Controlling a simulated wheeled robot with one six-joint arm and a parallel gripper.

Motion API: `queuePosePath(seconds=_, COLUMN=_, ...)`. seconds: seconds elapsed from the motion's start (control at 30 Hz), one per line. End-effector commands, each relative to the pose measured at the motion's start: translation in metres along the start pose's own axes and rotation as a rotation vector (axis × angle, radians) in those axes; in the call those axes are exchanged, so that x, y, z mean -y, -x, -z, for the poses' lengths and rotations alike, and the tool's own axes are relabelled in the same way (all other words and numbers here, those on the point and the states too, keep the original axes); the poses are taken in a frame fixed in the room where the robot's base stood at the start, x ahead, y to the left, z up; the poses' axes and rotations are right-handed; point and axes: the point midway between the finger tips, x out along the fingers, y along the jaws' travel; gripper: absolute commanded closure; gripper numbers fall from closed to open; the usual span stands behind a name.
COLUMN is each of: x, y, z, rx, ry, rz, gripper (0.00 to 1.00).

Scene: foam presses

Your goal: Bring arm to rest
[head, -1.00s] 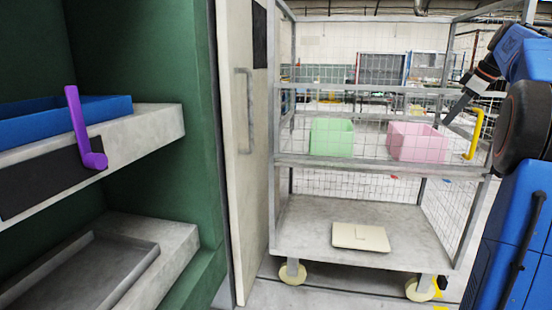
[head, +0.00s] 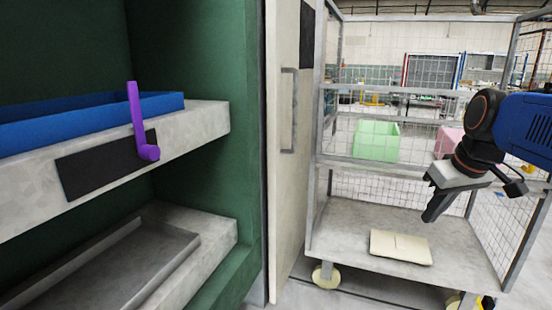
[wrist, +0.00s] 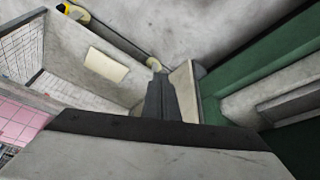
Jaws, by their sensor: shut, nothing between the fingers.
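My gripper (head: 432,206) hangs at the right in the head view, in front of the wire cart, with its fingers pointing down and to the left. The fingers are together and hold nothing. In the wrist view the shut fingers (wrist: 162,98) show in the middle, with the open door (wrist: 184,88) seen just beyond them. My blue arm reaches in from the right edge of the head view.
The wire cart (head: 345,225) holds a green bin (head: 376,141), a partly hidden pink bin (head: 447,142) and a cream flat piece (head: 400,247). At left is the green press (head: 190,60) with a blue tray (head: 90,118), purple handle (head: 138,120) and open door (head: 284,150).

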Motion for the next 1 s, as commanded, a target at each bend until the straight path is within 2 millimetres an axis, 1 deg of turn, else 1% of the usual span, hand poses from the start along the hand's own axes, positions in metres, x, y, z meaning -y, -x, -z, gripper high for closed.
queuePosePath(seconds=0.03, x=0.015, y=-0.007, z=-0.019, rx=0.0, ry=-0.01, rz=-0.002, gripper=1.0)
queuePosePath(seconds=0.17, x=0.043, y=-0.028, z=-0.064, rx=-0.001, ry=-0.054, rz=-0.015, gripper=1.0)
queuePosePath(seconds=0.2, x=0.05, y=-0.035, z=-0.079, rx=-0.001, ry=-0.067, rz=-0.019, gripper=1.0)
queuePosePath(seconds=0.3, x=0.067, y=-0.052, z=-0.114, rx=-0.005, ry=-0.098, rz=-0.027, gripper=1.0)
queuePosePath(seconds=0.4, x=0.078, y=-0.069, z=-0.143, rx=-0.011, ry=-0.124, rz=-0.033, gripper=1.0)
queuePosePath(seconds=0.5, x=0.085, y=-0.081, z=-0.165, rx=-0.016, ry=-0.144, rz=-0.036, gripper=1.0)
queuePosePath(seconds=0.6, x=0.089, y=-0.089, z=-0.177, rx=-0.02, ry=-0.156, rz=-0.039, gripper=1.0)
queuePosePath(seconds=0.67, x=0.09, y=-0.091, z=-0.181, rx=-0.02, ry=-0.16, rz=-0.04, gripper=1.0)
queuePosePath(seconds=1.0, x=0.09, y=-0.092, z=-0.182, rx=-0.02, ry=-0.161, rz=-0.04, gripper=1.0)
